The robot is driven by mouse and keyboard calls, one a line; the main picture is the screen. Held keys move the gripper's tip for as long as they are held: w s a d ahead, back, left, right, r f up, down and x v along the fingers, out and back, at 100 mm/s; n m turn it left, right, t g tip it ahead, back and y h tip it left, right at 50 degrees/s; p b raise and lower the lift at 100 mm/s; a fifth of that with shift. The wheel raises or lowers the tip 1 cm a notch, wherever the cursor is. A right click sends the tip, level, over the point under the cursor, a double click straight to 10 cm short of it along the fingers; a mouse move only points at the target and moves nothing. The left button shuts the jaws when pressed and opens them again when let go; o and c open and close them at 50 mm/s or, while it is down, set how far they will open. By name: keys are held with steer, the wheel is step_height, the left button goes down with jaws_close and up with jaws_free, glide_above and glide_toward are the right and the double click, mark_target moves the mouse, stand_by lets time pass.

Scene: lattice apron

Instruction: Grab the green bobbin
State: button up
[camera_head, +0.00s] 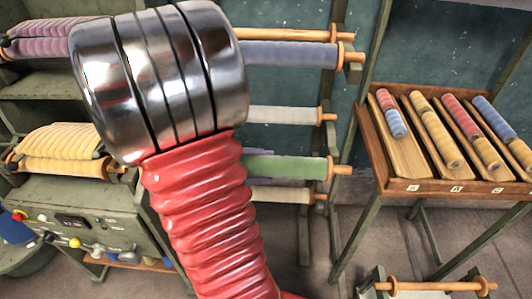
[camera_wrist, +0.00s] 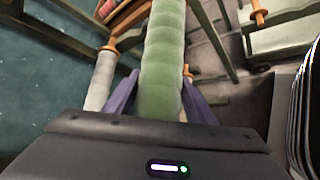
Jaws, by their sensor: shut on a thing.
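The green bobbin (camera_head: 288,167) lies level across the rack in the head view, with a wooden end at its right. My arm covers its left part. In the wrist view the green bobbin (camera_wrist: 163,60) runs up from between the two purple-grey fingers of my gripper (camera_wrist: 160,100). The gripper is shut on it, one finger at each side. In the head view the gripper itself is hidden behind my red, ribbed arm.
A blue bobbin (camera_head: 290,54) and a pale bobbin (camera_head: 280,115) sit above on the rack, with a cream one (camera_head: 280,194) below. A sloped wooden stand (camera_head: 440,186) with striped bobbins is at right. A machine (camera_head: 85,215) with yellow rolls is at left.

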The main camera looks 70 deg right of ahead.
mark_target(264, 175)
steer(key=a, duration=0.3)
steer(key=shift+s+a, duration=0.1)
steer(key=shift+s, duration=0.25)
